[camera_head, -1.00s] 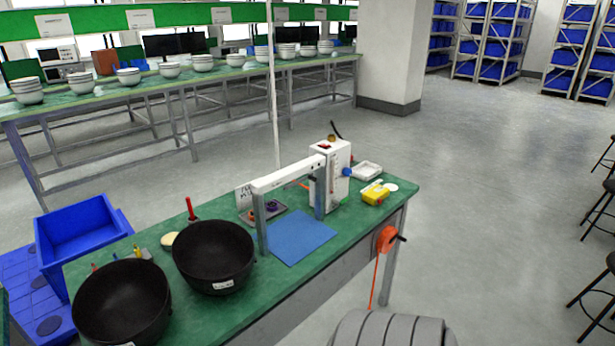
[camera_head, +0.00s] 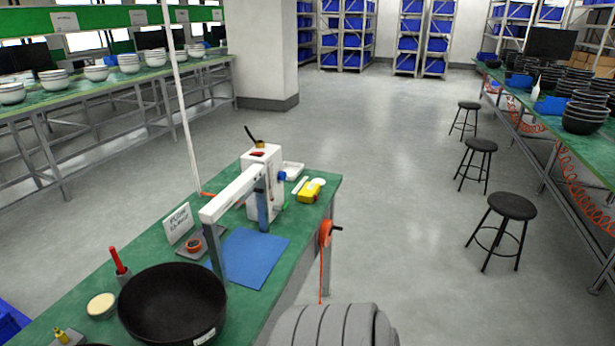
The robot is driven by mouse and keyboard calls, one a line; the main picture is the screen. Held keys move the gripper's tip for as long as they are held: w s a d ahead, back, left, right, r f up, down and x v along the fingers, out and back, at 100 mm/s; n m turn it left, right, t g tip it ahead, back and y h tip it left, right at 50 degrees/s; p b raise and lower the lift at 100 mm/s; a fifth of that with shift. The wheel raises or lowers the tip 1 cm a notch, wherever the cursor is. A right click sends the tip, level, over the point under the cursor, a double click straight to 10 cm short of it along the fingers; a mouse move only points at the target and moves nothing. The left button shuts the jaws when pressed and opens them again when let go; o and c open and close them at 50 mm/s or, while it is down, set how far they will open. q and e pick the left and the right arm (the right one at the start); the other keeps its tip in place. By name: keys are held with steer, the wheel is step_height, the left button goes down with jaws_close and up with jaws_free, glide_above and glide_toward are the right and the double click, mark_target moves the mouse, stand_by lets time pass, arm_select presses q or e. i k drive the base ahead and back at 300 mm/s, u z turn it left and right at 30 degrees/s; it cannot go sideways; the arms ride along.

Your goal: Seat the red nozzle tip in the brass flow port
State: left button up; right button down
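A slim red piece (camera_head: 117,261) stands upright in a dark holder at the left of the green bench; I cannot tell whether it is the nozzle tip. A white upright instrument (camera_head: 262,190) with a horizontal arm stands towards the bench's back. A small brass-coloured fitting (camera_head: 260,144) with a dark lever shows on its top, beside a small red part (camera_head: 257,154). A yellow-topped fitting (camera_head: 61,336) on a small block shows at the lower left. Which is the flow port cannot be told. Neither of my grippers is in view.
A black bowl (camera_head: 173,304) and a blue mat (camera_head: 252,259) lie on the green bench. Open floor and stools (camera_head: 511,206) lie right.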

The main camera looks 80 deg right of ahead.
mark_target(271, 158)
steer(key=u, duration=0.95)
steer(key=k, duration=1.05)
steer(key=z, duration=1.9)
steer(key=i, duration=0.2)
steer(key=z, duration=0.05)
